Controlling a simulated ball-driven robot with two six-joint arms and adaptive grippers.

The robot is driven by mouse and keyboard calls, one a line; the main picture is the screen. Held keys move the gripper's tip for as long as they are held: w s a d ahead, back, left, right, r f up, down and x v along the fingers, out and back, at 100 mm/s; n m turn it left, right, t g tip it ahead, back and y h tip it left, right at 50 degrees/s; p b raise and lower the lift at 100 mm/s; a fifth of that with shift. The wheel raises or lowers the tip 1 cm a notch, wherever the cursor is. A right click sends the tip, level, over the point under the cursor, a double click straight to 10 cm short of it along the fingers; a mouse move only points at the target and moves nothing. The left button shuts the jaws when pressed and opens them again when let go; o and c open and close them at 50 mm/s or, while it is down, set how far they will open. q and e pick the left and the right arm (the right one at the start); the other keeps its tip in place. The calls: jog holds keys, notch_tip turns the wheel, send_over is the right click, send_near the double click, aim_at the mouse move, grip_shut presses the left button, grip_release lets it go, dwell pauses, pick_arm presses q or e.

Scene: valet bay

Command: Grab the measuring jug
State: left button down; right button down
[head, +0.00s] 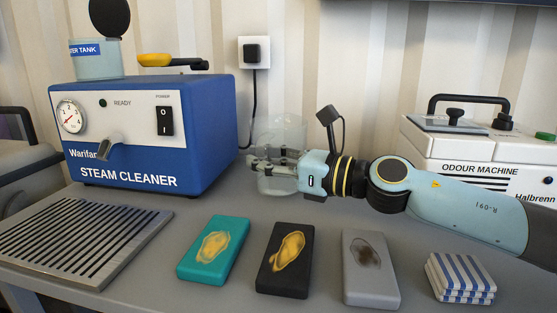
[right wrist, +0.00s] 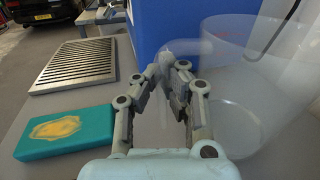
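The measuring jug (head: 285,133) is a clear, see-through vessel. It stands upright on the grey worktop between the steam cleaner and the odour machine in the head view. It fills the right side of the right wrist view (right wrist: 232,95), with faint red marks on its wall. My right gripper (head: 262,160) is at the jug's near side. In the right wrist view its two fingers (right wrist: 167,70) are partly closed, with a see-through part, apparently the jug's handle, between them. Whether the pads press on it cannot be made out. My left gripper is not in view.
The blue steam cleaner (head: 212,130) stands left of the jug, the white odour machine (head: 450,150) right. A slotted metal grate (head: 80,240) lies front left. Teal (head: 214,250), black (head: 284,262) and grey (head: 371,270) stained blocks and striped cloths (head: 460,277) line the front.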

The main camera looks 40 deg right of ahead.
aim_at(261, 142)
jog(key=shift+r, duration=0.15)
notch_tip(261, 142, up, 4)
jog(key=p, duration=0.3)
jog(key=shift+r+p, duration=0.15)
jog(key=shift+p, duration=0.2)
jog(key=s+d+r+p, duration=0.5)
jog(key=s+p, duration=0.3)
jog(key=s, duration=0.2)
jog(key=shift+d+r, duration=0.4)
jog(key=shift+r, duration=0.3)
dwell(2.8)
